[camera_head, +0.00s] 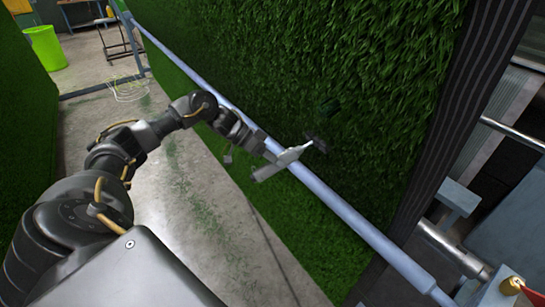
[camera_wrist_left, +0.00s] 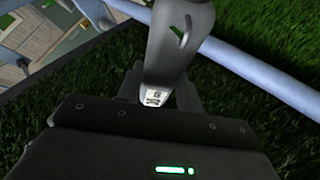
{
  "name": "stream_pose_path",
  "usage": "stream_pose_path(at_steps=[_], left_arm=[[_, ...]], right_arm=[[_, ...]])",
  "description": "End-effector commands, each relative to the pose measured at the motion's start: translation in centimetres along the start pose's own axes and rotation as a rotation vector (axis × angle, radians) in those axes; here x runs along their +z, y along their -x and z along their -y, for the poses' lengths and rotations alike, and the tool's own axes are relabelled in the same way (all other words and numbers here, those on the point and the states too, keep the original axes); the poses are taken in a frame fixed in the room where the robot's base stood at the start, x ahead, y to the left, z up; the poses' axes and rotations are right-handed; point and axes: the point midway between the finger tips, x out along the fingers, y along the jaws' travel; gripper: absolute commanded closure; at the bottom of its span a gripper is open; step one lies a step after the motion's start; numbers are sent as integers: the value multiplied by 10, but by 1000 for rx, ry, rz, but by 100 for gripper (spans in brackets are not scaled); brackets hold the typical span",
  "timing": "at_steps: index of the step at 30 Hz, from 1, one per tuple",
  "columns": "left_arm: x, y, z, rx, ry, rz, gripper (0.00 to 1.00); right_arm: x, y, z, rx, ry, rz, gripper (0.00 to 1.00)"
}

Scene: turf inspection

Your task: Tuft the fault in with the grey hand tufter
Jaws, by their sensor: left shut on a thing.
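The grey hand tufter (camera_head: 288,157) is held in my left gripper (camera_head: 266,146), at the upright green turf. Its light grey body points right, and its handle hangs toward the lower left. In the left wrist view the tufter (camera_wrist_left: 180,45) rises between the fingers of my left gripper (camera_wrist_left: 165,98). A dark grey piece (camera_head: 319,143) shows at the tufter's front end against the turf. I cannot tell whether it touches. A darker patch (camera_head: 330,107) in the turf just above may be the fault. My right gripper is not in view.
A pale blue rail (camera_head: 345,212) runs diagonally in front of the turf (camera_head: 300,60), close below the tufter. A ribbed dark post (camera_head: 460,120) and machine parts stand at the right.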

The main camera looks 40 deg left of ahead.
Motion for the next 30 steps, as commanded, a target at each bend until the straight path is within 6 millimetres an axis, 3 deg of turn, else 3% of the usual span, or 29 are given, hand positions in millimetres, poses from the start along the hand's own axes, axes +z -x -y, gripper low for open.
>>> stream_pose_path(at_steps=[7,30], left_arm=[[-3,-6,-13,3,-5,-7,95],[4,-19,-30,0,-1,-6,95]], right_arm=[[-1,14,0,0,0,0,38],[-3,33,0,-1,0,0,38]])
